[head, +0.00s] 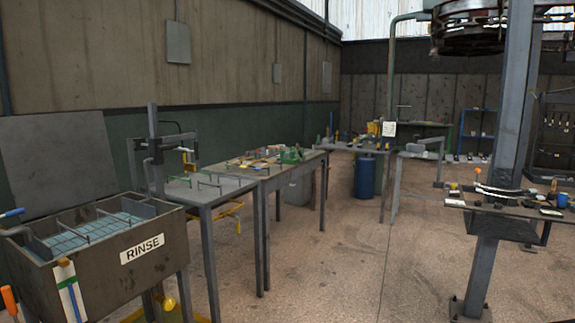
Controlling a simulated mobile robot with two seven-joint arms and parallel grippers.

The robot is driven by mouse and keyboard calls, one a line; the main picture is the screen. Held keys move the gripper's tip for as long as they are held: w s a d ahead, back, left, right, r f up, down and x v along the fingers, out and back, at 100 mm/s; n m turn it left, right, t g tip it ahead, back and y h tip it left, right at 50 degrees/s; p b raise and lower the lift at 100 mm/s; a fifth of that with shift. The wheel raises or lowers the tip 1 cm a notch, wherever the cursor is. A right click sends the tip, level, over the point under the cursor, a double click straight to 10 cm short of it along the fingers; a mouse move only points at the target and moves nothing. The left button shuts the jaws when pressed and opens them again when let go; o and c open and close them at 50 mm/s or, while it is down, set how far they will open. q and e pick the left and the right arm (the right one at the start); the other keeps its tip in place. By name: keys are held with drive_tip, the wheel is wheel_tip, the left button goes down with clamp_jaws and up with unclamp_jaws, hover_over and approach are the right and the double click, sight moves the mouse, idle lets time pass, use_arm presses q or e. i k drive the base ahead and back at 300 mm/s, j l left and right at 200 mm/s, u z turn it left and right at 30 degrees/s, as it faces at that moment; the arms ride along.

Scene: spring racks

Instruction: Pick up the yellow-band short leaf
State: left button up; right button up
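I cannot pick out a short leaf with a yellow band for certain at this distance. Pale curved strips that look like spring leaves (500,192) lie on the bench (455,204) around the grey column at the right. A blue rack (462,130) stands far back against the wall; small pale pieces show low on it, too small to tell apart. Neither of my grippers is in view.
A rinse tank (85,262) with its lid raised stands at the near left. Grey tables (215,190) run back along the left wall. A grey column (508,150) stands at right. A blue drum (365,177) is farther back. The middle floor (330,255) is clear.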

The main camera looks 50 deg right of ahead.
sight(243, 167)
drive_tip(key=z, duration=1.45)
